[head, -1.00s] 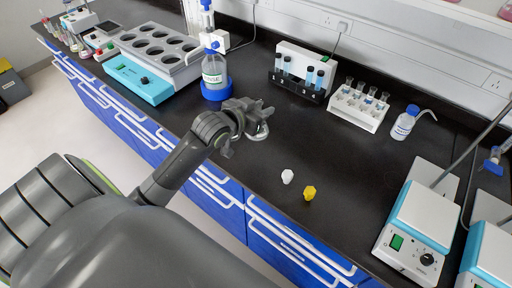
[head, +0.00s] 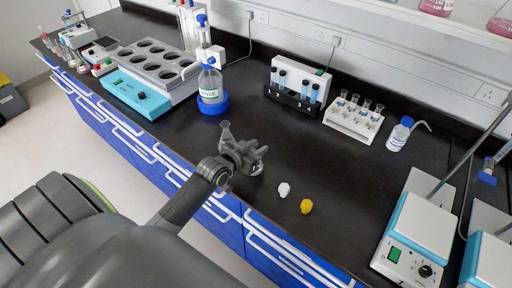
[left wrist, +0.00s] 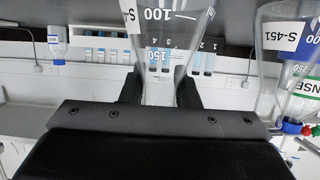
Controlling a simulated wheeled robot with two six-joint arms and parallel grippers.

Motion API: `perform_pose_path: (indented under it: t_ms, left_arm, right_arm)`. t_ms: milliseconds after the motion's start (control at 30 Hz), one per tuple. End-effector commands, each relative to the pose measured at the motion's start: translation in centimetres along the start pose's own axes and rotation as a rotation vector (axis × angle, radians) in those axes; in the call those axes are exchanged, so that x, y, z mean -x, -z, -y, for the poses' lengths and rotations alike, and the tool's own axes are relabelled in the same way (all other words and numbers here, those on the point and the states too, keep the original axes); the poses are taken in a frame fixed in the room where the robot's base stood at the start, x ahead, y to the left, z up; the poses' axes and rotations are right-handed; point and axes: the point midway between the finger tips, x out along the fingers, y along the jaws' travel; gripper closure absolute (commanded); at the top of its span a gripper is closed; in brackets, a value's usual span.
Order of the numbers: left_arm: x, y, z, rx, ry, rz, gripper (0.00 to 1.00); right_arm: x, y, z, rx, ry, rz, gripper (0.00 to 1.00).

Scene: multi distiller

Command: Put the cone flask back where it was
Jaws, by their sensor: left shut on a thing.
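My left gripper (head: 258,157) is shut on a clear cone flask near the counter's front edge. In the left wrist view the flask (left wrist: 158,30) sits between the fingers, with an S-451 label and a graduated scale. In the head view the gripper hides most of it; a clear rounded part (head: 257,169) shows below the fingers. Whether it touches the counter I cannot tell. A second clear flask (left wrist: 275,55) stands at the right of the left wrist view; a clear neck (head: 225,130) behind the gripper in the head view appears to be its. My right gripper is out of view.
A white cap (head: 284,189) and a yellow cap (head: 306,206) lie right of the gripper. A blue-based rinse bottle (head: 210,85) and a water bath (head: 140,97) stand behind left. Tube racks (head: 352,121) stand at the back, a hotplate stirrer (head: 415,240) at right.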

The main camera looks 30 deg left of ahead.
Motion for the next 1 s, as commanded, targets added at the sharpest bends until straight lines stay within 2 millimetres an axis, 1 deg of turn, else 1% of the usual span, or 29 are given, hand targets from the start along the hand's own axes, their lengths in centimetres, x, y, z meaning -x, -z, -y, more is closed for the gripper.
perform_pose_path:
  t_ms: [100,133,267,300,567,633,667,767,867,1000]
  left_arm:
    - [-0.1,-0.2,0.0,0.000,0.000,-0.001,1.00]
    - [-0.1,-0.2,0.0,-0.001,0.000,0.000,0.69]
    - [-0.1,-0.2,0.0,-0.001,0.000,0.000,0.52]
    - [-0.1,-0.2,0.0,-0.001,0.000,0.000,0.50]
    - [0.0,-0.1,0.0,-0.001,0.000,0.000,0.50]
    - [0.1,0.2,0.0,-0.001,0.000,-0.001,0.50]
    - [0.3,0.1,0.0,-0.001,0.000,0.000,0.50]
    - [1.3,0.0,0.1,-0.003,0.001,0.000,0.50]
    - [3.0,-0.1,0.1,-0.004,0.001,0.002,0.50]
    - [5.8,-0.1,0.1,-0.004,0.000,0.002,0.50]
  right_arm:
    - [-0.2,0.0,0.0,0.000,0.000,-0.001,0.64]
    - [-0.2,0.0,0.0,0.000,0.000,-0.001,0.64]
    - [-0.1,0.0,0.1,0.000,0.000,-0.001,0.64]
    - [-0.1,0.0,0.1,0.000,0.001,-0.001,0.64]
    - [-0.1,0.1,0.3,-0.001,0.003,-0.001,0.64]
    - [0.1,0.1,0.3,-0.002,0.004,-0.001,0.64]
    - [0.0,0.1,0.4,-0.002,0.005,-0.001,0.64]
    - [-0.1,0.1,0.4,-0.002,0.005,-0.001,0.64]
    - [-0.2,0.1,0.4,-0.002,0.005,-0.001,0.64]
    - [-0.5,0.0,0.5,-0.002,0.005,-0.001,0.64]
